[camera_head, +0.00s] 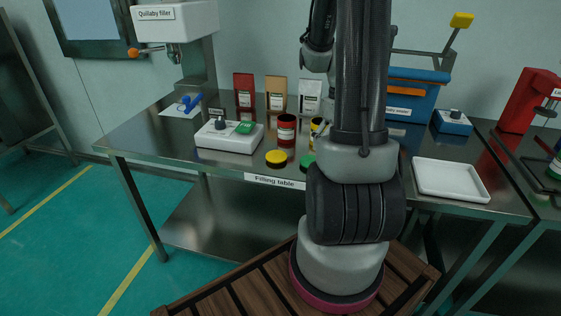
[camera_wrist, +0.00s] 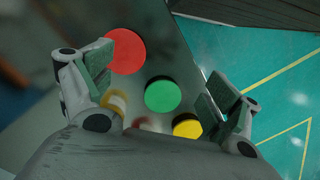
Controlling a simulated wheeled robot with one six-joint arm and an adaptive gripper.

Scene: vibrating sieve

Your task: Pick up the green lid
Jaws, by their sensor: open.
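The green lid (camera_head: 307,162) lies flat near the front edge of the filling table, partly hidden behind my arm in the head view. In the wrist view the green lid (camera_wrist: 162,95) is a whole round disc seen between my fingers. My gripper (camera_wrist: 160,72) is open, with one finger on each side of the lid in the picture and nothing held. The fingers look closer to the camera than the lid, with no contact visible. In the head view my arm hides the gripper.
A yellow lid (camera_head: 276,157) and a red lid (camera_wrist: 125,50) lie beside the green one. A red jar (camera_head: 286,130) and a yellow jar (camera_head: 315,130) stand behind. A scale (camera_head: 228,137) is left, a white tray (camera_head: 450,180) right.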

